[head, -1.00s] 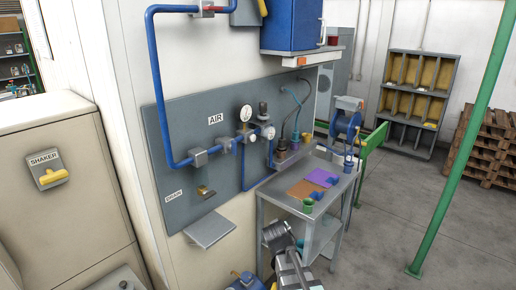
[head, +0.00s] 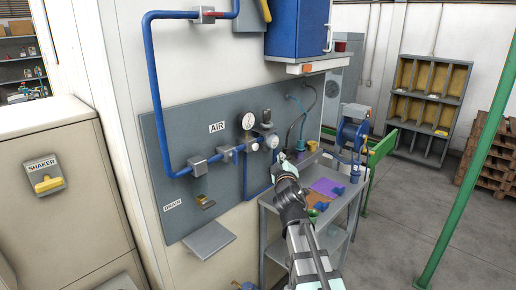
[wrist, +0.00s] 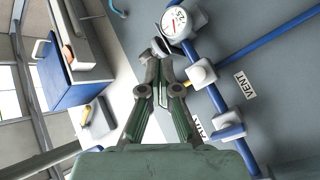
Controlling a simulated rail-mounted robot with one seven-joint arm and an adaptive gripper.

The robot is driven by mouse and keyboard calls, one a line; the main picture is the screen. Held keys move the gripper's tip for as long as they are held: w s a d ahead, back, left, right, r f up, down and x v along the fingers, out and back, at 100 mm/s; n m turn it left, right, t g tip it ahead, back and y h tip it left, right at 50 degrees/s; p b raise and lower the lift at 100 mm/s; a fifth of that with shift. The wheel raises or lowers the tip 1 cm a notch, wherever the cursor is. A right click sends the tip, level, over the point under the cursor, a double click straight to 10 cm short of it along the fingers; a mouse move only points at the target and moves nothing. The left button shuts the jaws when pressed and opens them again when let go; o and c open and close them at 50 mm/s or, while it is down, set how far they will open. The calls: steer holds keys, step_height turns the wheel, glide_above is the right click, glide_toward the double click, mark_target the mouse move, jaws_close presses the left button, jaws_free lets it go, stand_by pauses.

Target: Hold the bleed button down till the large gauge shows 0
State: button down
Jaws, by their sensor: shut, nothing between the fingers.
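In the head view a white-faced gauge (head: 248,120) stands above the blue pipe on the grey panel. A second round white dial (head: 272,141) sits lower right of it. My gripper (head: 283,157) is shut and empty just below and right of that dial. In the wrist view the closed fingertips (wrist: 159,50) point toward the pipe fittings, just below and left of a white gauge (wrist: 178,22) with a red needle; its reading is not clear. A small pale round part (wrist: 160,45) shows at the fingertips. I cannot tell whether it is the bleed button or whether they touch.
The grey panel carries a blue pipe (head: 156,90), a pipe block (head: 197,165) and a small shelf (head: 208,240). A VENT label (wrist: 245,86) shows in the wrist view. A blue cabinet (head: 296,28) hangs above. A metal cart (head: 341,207) stands at right, partly behind my arm.

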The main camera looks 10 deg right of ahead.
mark_target(255, 147)
steer(key=shift+w, duration=0.15)
steer(key=w+a+b, duration=0.5)
steer(key=w, duration=0.1)
steer(key=shift+w+a, duration=0.25)
steer(key=shift+w, duration=0.1)
stand_by(0.3)
steer(key=shift+w+a+f+b, duration=0.1)
steer(key=shift+w+b, duration=0.05)
steer(key=shift+b, duration=0.2)
stand_by(1.2)
steer(key=shift+w+a, duration=0.15)
steer(key=shift+w+a+b, duration=0.35)
steer(key=shift+w+b, duration=0.05)
steer(key=shift+b, duration=0.25)
stand_by(4.2)
